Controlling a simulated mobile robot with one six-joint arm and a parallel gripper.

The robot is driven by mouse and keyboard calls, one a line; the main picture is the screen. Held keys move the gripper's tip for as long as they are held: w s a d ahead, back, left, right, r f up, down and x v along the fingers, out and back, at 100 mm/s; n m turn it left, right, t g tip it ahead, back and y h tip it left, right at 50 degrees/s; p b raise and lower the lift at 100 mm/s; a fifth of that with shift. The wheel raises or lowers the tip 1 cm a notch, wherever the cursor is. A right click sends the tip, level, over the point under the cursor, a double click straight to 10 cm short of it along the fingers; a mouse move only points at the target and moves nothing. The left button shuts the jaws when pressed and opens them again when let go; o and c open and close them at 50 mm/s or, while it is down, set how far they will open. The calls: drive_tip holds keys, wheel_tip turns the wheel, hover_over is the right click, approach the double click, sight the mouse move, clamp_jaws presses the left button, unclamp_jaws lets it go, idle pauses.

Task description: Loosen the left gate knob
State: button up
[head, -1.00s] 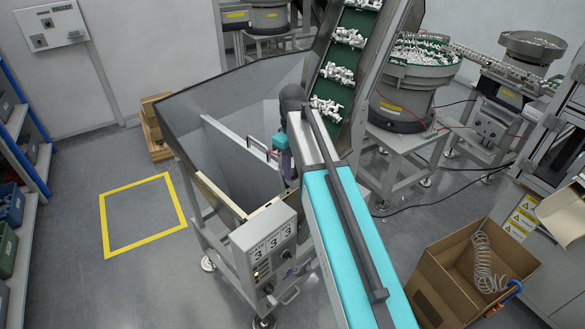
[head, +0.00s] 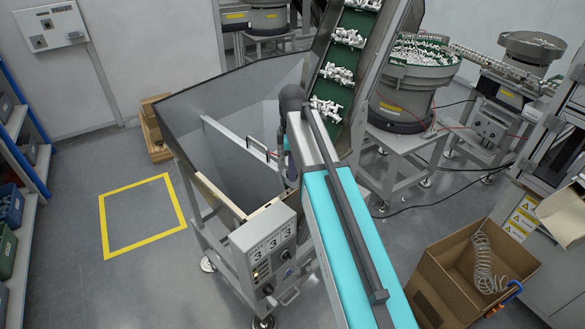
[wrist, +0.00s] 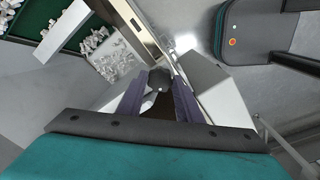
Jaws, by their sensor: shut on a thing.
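The dark round gate knob (wrist: 160,79) is between the tips of my gripper (wrist: 158,90) in the wrist view. The two purple fingers close around it from both sides, and my gripper is shut on it. In the head view my arm hides the knob, and only a little of my gripper (head: 291,168) shows beside it. The grey gate panel (head: 236,155) with a dark handle (head: 258,149) stands inside the hopper, left of my arm. I cannot tell how loose the knob is.
The grey hopper (head: 185,130) surrounds the gate. A control box (head: 262,242) is at its front. The green conveyor (head: 341,55) with white parts rises behind my arm. A cardboard box (head: 445,290) stands at right. The yellow-marked floor (head: 143,215) at left is clear.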

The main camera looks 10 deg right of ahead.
idle(0.4)
drive_tip(key=o, duration=0.8)
drive_tip(key=shift+c, duration=0.2)
drive_tip(key=shift+r, duration=0.1)
wheel_tip(320, 180, up, 14)
drive_tip(key=b, duration=0.4)
drive_tip(key=shift+s+f, duration=0.1)
drive_tip(key=shift+f, duration=0.15)
